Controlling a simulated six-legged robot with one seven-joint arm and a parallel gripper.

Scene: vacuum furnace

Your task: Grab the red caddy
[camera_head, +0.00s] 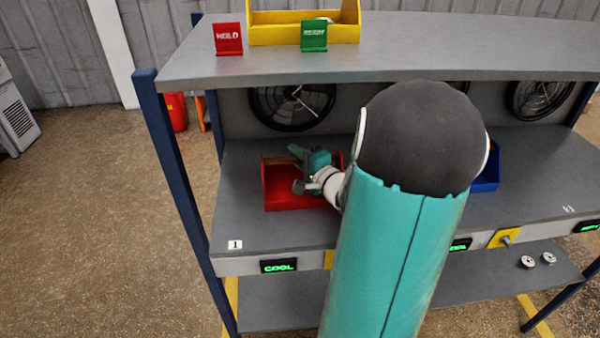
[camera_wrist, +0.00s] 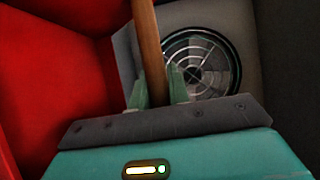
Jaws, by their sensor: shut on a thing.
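The red caddy (camera_head: 280,188) sits on the grey middle shelf, left of my arm in the head view. My gripper (camera_head: 312,172) is at the caddy, over its open top. In the wrist view the caddy's red wall (camera_wrist: 50,75) fills the left side. A brown bar-shaped handle (camera_wrist: 150,45) runs between the two green fingertips of my gripper (camera_wrist: 160,92), which is shut on it. The caddy's right part is hidden by my arm in the head view.
A yellow bin (camera_head: 300,32) stands on the top shelf with a red sign (camera_head: 228,40) and a green sign (camera_head: 313,36). A blue bin (camera_head: 487,175) is partly hidden right of my arm. A fan (camera_head: 291,105) is behind the caddy. A blue post (camera_head: 178,175) borders the left.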

